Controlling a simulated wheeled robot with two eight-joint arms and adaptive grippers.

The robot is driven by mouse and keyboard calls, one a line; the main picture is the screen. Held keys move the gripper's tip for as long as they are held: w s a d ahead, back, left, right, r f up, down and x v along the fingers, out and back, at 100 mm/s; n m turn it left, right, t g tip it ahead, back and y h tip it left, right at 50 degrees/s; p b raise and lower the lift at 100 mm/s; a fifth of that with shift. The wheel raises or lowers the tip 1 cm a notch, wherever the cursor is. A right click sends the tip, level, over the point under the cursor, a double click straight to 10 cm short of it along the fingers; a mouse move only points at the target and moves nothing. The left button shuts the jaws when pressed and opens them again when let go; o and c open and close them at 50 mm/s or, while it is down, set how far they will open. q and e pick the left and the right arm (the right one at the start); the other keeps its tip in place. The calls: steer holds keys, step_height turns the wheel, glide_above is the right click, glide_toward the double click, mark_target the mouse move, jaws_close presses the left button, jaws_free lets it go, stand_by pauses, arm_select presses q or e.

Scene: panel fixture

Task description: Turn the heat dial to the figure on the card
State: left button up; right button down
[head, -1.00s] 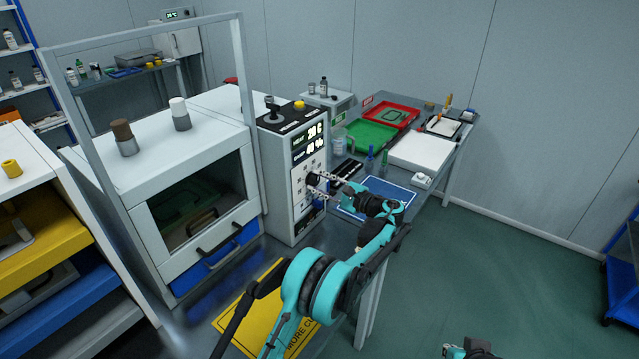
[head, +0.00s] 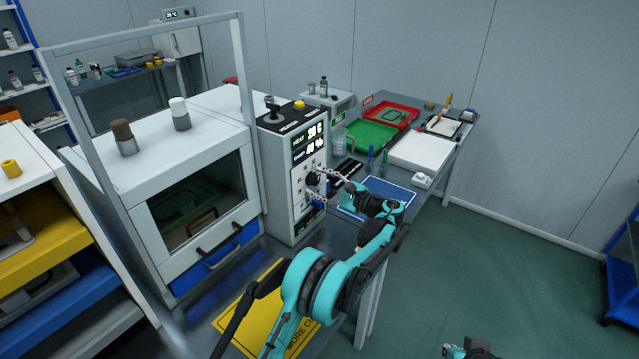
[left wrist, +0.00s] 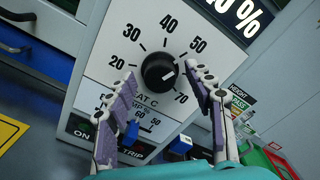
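The heat dial (left wrist: 160,71) is a round black knob on a white scale plate, with figures from 20 to 70 around it. Its pale pointer mark faces right, towards the side between 50 and 70; the exact figure is unclear. My left gripper (left wrist: 160,76) is open, with one finger on each side of the dial and gaps beside it. In the head view my left gripper (head: 314,181) is at the panel front (head: 297,205). The display (head: 308,133) above reads HEAT, its figure blurred. A yellow card (head: 248,318) lies on the bench, partly covered by my arm; no figure on it is readable.
Below the heat dial, a smaller scale and switches (left wrist: 132,134) show, partly behind the fingers. A blue mat (head: 372,213), green tray (head: 372,136) and red tray (head: 392,115) are to the right. A white cabinet (head: 200,200) with a window stands left.

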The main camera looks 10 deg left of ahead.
arm_select(q)
steer(key=v, duration=1.2)
steer(key=s+a+r+n+g+h, duration=0.2)
steer(key=s+a+r+n+h, duration=0.25)
steer(key=s+a+h, duration=0.65)
steer(key=s+f+n+t+h, duration=0.1)
steer(key=s+f+n+h, duration=0.1)
steer(key=s, duration=1.2)
steer(key=s+f+n+t+h, duration=0.1)
steer(key=s+f+n+h, duration=0.2)
steer(key=s, duration=1.1)
step_height(320, 180, down, 3)
steer(key=n, duration=0.4)
steer(key=shift+s+d+r+h, duration=0.15)
steer(key=shift+d+h, duration=0.15)
steer(key=shift+d, duration=0.05)
